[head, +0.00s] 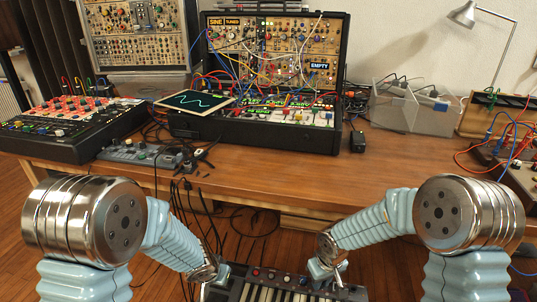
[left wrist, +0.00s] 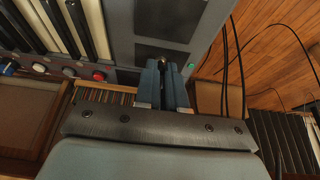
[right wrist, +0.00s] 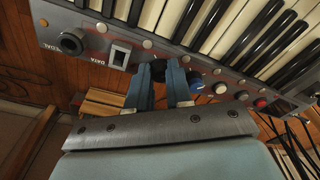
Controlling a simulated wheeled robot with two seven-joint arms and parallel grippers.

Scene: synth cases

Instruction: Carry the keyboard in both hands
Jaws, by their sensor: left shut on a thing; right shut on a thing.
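The keyboard (head: 262,277) is a dark grey instrument with knobs and black and white keys, at the bottom edge of the head view, where its near part is cut off. My left gripper (head: 211,279) is shut on its left end; in the left wrist view the fingers (left wrist: 164,82) meet the grey end panel (left wrist: 126,32). My right gripper (head: 329,274) is shut on it toward the right; in the right wrist view the fingers (right wrist: 170,82) grip the edge of the knob panel (right wrist: 125,36). The fingertips are partly hidden.
A wooden table (head: 300,180) stands ahead with a clear front strip. On it are a modular synth case (head: 275,60), a mixer (head: 65,125), a tablet (head: 195,100), a small grey device (head: 140,154) and clear dividers (head: 415,108). Cables (head: 190,205) hang down at the left front.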

